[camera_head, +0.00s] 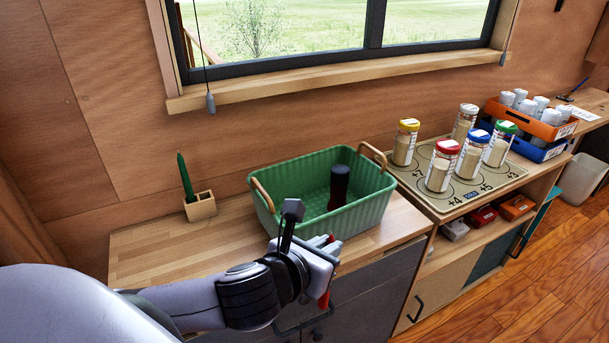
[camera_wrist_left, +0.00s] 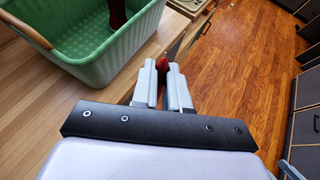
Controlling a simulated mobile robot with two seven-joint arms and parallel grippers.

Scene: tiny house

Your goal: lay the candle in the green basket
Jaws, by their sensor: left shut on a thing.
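The green basket (camera_head: 360,217) stands on the wooden counter, with its wooden handles up. It also shows in the wrist view (camera_wrist_left: 128,48). A dark bottle-like thing (camera_head: 338,187) stands inside it. My left gripper (camera_head: 328,254) is in front of the basket's near side, outside it. It is shut on a slim red candle (camera_head: 324,298), which points downward beyond the counter's front edge. In the wrist view the red candle (camera_wrist_left: 162,63) shows between the fingertips; the fingers hide much of it.
A green candle-like stick (camera_head: 186,178) stands in a small wooden block (camera_head: 201,206) left of the basket. Several spice jars stand on a marked board (camera_head: 452,200) to the right. An orange crate (camera_head: 535,124) is farther right. The counter left of the basket is mostly bare.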

